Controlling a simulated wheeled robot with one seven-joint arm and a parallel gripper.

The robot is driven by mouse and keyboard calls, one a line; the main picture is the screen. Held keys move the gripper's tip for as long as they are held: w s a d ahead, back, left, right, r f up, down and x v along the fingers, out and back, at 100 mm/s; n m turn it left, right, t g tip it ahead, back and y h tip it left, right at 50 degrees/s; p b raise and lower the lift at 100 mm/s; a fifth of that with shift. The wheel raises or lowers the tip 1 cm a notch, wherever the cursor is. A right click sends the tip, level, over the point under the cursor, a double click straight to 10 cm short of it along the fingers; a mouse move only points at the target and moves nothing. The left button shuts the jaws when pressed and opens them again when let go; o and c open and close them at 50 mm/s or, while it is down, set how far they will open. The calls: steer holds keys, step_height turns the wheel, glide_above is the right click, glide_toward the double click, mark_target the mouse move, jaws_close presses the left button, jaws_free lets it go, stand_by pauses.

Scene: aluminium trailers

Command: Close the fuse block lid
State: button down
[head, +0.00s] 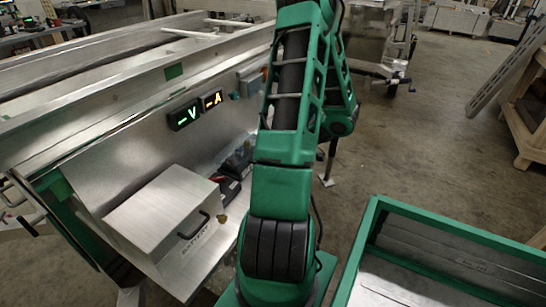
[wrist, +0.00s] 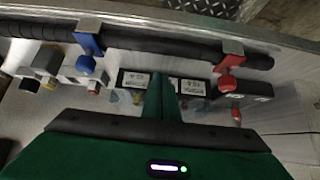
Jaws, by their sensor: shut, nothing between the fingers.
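In the wrist view, the green fingers of my gripper (wrist: 161,88) are together and empty. They stand in front of a dark unit with white labels (wrist: 134,80), which may be the fuse block. A similar labelled part (wrist: 193,88) shows just right of the fingers. The fingers cover the middle between these parts, and I cannot tell how the lid sits or whether the fingers touch it. In the head view, dark parts with some red (head: 232,172) sit on the metal shelf, partly hidden by my arm. My gripper does not show there.
A black cable or hose (wrist: 150,42) runs across above the labelled parts, with a blue clamp (wrist: 88,45) and a red clamp (wrist: 231,70). A metal battery box (head: 158,212) stands on the shelf. A green-rimmed bin (head: 455,238) stands at right.

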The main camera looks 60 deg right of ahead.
steer(key=v, duration=1)
steer(key=shift+s+r, duration=0.2)
steer(key=shift+r, duration=0.15)
steer(key=w+a+r+m+g+y, duration=0.1)
steer(key=w+a+r+g, duration=0.25)
steer(key=a, duration=0.55)
steer(key=w+a+r+g+y, duration=0.1)
steer(key=w+a+r+g, duration=0.2)
steer(key=a, duration=0.5)
steer(key=s+a+r+m+g+h, duration=0.1)
steer(key=s+a+r+m, duration=0.1)
steer(key=a, duration=0.4)
steer(key=s+a+r+m+g, duration=0.1)
steer(key=s+a+r+m, duration=0.2)
steer(key=a, duration=0.4)
steer(key=shift+s+r+h, duration=0.4)
steer(key=shift+s+r, duration=0.4)
steer(key=shift+s, duration=0.15)
